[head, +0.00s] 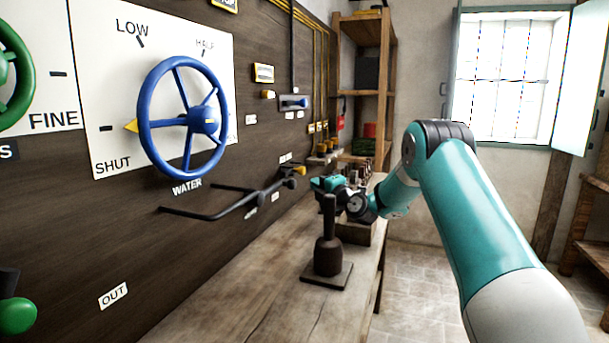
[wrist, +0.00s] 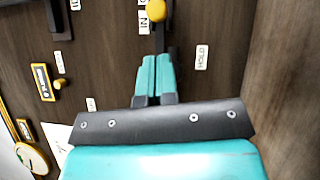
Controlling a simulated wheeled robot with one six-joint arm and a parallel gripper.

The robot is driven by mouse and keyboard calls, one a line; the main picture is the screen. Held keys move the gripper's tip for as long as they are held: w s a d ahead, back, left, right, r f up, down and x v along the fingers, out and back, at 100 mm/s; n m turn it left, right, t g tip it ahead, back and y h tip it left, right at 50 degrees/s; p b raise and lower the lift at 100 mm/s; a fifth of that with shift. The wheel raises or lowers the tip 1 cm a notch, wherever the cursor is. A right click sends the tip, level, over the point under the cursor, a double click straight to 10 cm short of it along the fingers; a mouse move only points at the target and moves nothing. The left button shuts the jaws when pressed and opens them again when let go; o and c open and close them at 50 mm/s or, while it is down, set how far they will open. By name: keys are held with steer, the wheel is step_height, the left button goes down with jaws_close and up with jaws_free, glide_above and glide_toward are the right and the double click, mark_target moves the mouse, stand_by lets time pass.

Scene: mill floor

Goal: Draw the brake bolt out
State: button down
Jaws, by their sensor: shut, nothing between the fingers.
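My gripper (head: 325,184) is near the wall panel in the head view, above the far part of the bench. In the wrist view its two teal fingers (wrist: 154,60) are together, with nothing between them. A yellow knob (wrist: 156,11) on a dark bar is just beyond the fingertips, beside an IN label (wrist: 156,10); a HOLD label (wrist: 202,57) is to the right. The yellow knob also shows in the head view (head: 300,171), left of my gripper. A small slide fitting (head: 294,102) is higher on the panel. I cannot tell for certain which part is the brake bolt.
The blue WATER wheel (head: 203,120) and dark bent levers (head: 225,212) stick out of the panel. A dark upright tool on a square base (head: 327,258) stands on the bench (head: 240,296). A wooden shelf (head: 364,90) stands behind.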

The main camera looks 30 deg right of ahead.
mark_target(297, 171)
steer(key=w, duration=0.2)
steer(key=w+p, duration=0.1)
steer(key=w, duration=0.3)
steer(key=shift+w+a+r+p, duration=0.25)
steer(key=shift+w+r+p, duration=0.1)
steer(key=shift+w+r, duration=0.05)
steer(key=shift+d, duration=0.15)
